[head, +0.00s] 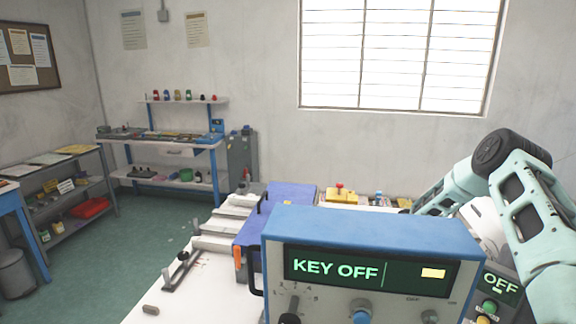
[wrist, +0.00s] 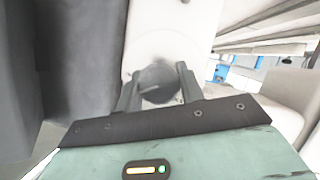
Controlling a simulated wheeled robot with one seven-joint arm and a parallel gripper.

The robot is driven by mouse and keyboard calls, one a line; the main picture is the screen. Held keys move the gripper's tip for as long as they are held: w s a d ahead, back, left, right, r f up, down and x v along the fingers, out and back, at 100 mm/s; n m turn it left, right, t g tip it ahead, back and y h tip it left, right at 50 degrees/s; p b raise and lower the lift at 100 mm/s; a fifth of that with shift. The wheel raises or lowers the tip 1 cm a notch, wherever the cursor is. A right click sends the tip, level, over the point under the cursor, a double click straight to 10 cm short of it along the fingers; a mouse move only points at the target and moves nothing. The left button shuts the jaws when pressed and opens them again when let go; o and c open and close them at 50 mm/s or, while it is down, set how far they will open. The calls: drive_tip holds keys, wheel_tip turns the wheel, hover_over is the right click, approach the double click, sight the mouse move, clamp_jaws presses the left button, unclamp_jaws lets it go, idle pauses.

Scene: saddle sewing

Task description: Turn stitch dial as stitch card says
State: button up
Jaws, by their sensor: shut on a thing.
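In the wrist view, a dark grey round dial (wrist: 157,82) with a light line on its face sits on a white rounded housing (wrist: 172,45). My gripper (wrist: 157,88) has one finger on each side of the dial and is shut on it. In the head view my arm reaches in from the right, and my gripper and the dial are hidden. Part of a white machine body (head: 488,218) shows behind the arm. I cannot make out which paper, if any, is the stitch card.
A blue-topped control box (head: 370,226) reading "KEY OFF" stands in front, beside a smaller panel (head: 497,290) reading "OFF" with green and yellow buttons. Clamps and a blue block lie on the white table (head: 205,290). Shelves (head: 165,140) stand at the back left; open floor lies left.

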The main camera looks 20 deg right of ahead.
idle(0.4)
drive_tip(key=shift+n+g+p, duration=0.5)
drive_tip(key=shift+n+g, duration=0.3)
drive_tip(key=shift+n, duration=0.4)
drive_tip(key=shift+n+g+y, duration=0.3)
drive_tip(key=shift+n+g, duration=0.5)
drive_tip(key=shift+n, duration=0.5)
drive_tip(key=shift+b, duration=0.3)
